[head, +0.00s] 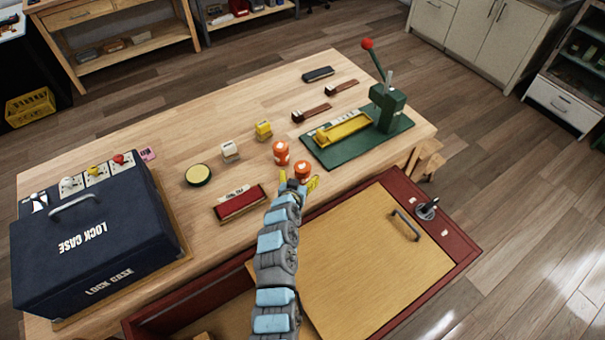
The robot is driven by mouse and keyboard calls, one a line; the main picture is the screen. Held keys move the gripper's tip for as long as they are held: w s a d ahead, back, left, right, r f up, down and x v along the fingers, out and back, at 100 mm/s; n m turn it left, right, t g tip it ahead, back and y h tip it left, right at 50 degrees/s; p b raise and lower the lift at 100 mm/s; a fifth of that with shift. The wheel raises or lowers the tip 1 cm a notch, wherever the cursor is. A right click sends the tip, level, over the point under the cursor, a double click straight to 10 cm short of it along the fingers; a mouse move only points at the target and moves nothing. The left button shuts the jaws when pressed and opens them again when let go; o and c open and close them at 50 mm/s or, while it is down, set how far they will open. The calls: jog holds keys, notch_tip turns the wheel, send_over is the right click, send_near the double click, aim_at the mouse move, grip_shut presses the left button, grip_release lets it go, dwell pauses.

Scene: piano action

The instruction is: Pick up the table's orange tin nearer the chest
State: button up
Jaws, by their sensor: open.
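Two orange tins stand upright on the wooden table (150,150), close together near its middle. The one nearer the chest (303,167) is at the tip of my arm. The other orange tin (281,152) stands just behind it to the left. The red chest (455,245) with a tan lid (350,260) and a dark handle is at the table's front right side. My gripper (299,181) is open, with its yellow fingertips around or just in front of the nearer tin. The tin's lower part is hidden by the gripper, and I cannot tell whether they touch.
A green lever press (388,108) stands on a green base at right. A dark lock case (85,235) fills the left end.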

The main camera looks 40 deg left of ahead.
aim_at(302, 167)
jog(key=shift+b+x, duration=0.5)
jog(key=shift+x, duration=2.05)
jog(key=c, duration=1.4)
jog(key=shift+o, duration=0.2)
notch_tip(302, 167, up, 3)
jog(key=shift+r+p, duration=0.15)
jog(key=shift+p, duration=0.85)
jog(key=shift+s+r, duration=0.15)
jog(key=shift+r, duration=0.1)
jog(key=s+d+r, duration=0.1)
jog(key=s+r, duration=0.8)
jog(key=s, duration=0.4)
jog(key=shift+s+d+b, duration=0.3)
